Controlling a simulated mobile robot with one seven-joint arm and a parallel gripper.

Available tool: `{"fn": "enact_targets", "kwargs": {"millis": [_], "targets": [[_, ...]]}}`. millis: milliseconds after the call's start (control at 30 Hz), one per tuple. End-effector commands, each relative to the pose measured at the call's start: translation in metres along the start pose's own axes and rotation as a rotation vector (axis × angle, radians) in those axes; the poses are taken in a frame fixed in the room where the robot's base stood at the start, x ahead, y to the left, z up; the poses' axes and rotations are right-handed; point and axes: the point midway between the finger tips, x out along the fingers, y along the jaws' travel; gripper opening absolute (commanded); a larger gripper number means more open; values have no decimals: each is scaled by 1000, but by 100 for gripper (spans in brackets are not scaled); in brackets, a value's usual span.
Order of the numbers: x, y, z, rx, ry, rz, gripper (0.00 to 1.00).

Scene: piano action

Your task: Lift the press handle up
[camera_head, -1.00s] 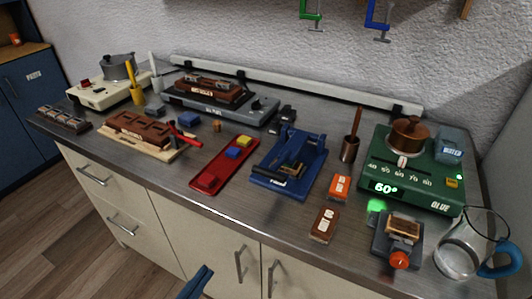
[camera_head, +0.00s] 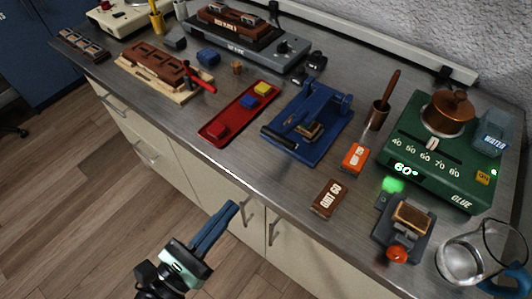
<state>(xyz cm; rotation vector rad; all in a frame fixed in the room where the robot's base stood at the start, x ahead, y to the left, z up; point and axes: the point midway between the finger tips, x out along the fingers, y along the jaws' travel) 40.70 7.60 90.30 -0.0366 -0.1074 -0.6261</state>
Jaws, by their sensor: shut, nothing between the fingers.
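The blue press (camera_head: 318,112) stands on the counter near the middle of the picture. Its handle, a dark bar (camera_head: 281,139), lies low at the front left end of the press, close to the base. A small brown and tan piece (camera_head: 309,131) sits on the press bed. My gripper (camera_head: 230,209) has blue fingers and is shut and empty. It is in front of the counter's front edge, to the lower left of the press and well apart from it.
A red tray (camera_head: 222,131) with coloured blocks lies left of the press. An orange block (camera_head: 354,158), a brown grit block (camera_head: 327,199) and a copper cup (camera_head: 378,116) stand to its right. The green glue heater (camera_head: 440,165) and a glass jug (camera_head: 462,262) are farther right.

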Motion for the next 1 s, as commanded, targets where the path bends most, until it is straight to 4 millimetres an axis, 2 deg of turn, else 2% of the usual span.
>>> {"fn": "enact_targets", "kwargs": {"millis": [467,500,700,1000], "targets": [[94,-1,1,2,-1,-6,0],[100,-1,6,4,-2,-4,0],[117,-1,25,3,-1,-3,0],[122,-1,29,2,1,-2,0]]}}
